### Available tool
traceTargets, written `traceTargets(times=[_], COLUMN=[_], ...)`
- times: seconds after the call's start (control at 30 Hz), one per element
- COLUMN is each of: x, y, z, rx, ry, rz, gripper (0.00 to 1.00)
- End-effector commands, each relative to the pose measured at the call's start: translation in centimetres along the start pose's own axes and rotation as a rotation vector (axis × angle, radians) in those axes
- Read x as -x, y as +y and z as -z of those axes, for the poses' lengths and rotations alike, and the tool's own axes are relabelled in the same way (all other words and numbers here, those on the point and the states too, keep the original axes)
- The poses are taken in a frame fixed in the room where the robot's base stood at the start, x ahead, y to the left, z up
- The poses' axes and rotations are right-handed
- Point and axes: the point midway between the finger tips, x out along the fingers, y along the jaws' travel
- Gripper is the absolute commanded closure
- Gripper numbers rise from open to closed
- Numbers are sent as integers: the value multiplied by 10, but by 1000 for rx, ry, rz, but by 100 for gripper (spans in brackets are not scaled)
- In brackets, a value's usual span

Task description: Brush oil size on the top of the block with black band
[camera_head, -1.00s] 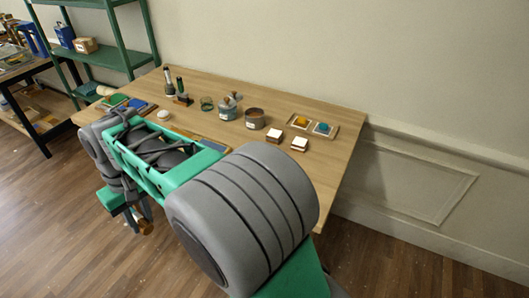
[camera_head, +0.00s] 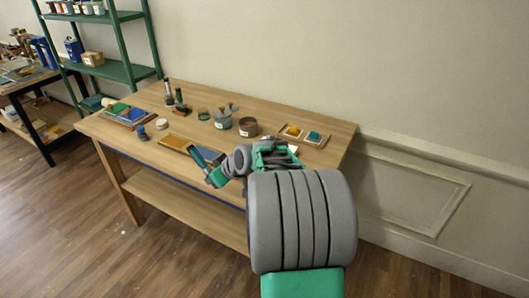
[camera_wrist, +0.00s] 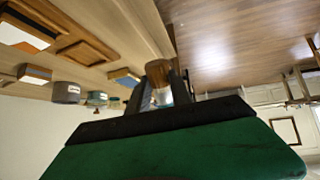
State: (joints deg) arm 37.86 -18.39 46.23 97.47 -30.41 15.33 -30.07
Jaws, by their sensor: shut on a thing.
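My gripper (camera_wrist: 161,82) is shut on a wooden, rounded thing (camera_wrist: 158,70), which sits between its two dark fingers in the wrist view. It looks like part of a handle; no bristles can be made out. In the head view my arm reaches over the table's front, with the held thing hard to make out. A white block (camera_head: 293,149) shows just behind my arm; its band cannot be seen there, and a second white block is hidden. The wrist view shows a pale block (camera_wrist: 20,35) with an orange-brown side at upper left, apart from my gripper.
A green shelf (camera_head: 122,72) stands at back left.

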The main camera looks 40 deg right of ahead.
Motion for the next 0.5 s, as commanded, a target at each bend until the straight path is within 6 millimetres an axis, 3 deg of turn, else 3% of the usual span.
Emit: traceTargets(times=[0.03, 0.1, 0.2, 0.33, 0.5], x=[2, 12, 34, 56, 63], y=[35, 76, 121, 154, 164], z=[-10, -12, -16, -21, -25], rx=[-19, -27, -45, -64, -71], ry=[91, 222, 350, 430, 454], rz=[-35, -85, -162, -234, -261], gripper=[100, 100, 100, 100, 100])
